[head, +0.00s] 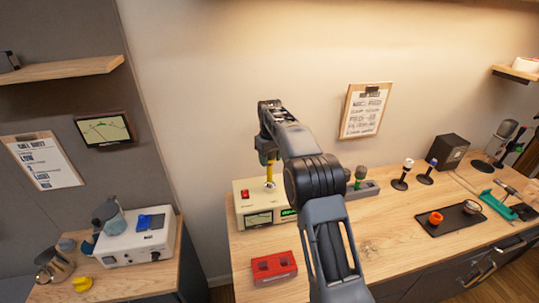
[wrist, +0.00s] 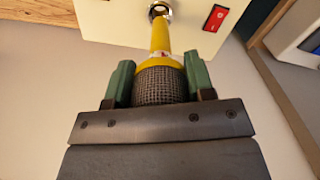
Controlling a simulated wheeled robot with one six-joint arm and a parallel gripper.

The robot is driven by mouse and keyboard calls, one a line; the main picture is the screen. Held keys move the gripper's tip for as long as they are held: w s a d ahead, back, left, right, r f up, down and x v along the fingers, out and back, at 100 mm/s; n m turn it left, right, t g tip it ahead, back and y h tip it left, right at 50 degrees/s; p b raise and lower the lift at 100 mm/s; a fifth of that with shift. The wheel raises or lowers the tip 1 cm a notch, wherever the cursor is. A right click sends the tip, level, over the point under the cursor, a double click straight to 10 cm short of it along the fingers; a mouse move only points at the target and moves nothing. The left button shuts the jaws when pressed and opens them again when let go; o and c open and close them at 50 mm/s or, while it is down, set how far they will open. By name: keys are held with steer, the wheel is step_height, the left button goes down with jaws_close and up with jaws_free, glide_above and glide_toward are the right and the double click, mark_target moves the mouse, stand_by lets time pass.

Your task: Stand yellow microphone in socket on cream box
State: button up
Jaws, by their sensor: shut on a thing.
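The yellow microphone (head: 270,172) is held upright above the cream box (head: 246,207), its thin end pointing down. In the wrist view my gripper (wrist: 159,85) is shut on the microphone's grey mesh head, with a green finger on each side. The yellow handle (wrist: 160,38) runs to the round metal socket (wrist: 158,10) on top of the cream box. The handle's end is at the socket's mouth; I cannot tell how deep it sits. In the head view my gripper (head: 264,158) is partly hidden by my arm.
A red switch (wrist: 214,18) is beside the socket. A red block with holes (head: 274,268) lies in front of the box. A grey holder with a green microphone (head: 360,178) is to its right. A black tray (head: 450,219) lies further right.

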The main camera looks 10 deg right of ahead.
mark_target(270, 166)
steer(key=shift+f+b, duration=0.9)
steer(key=shift+f, duration=0.95)
steer(key=shift+f, duration=0.15)
steer(key=o, duration=1.2)
steer(key=shift+c, duration=0.2)
step_height(270, 166, up, 14)
steer(key=shift+f+p, duration=0.1)
steer(key=shift+p, duration=1.1)
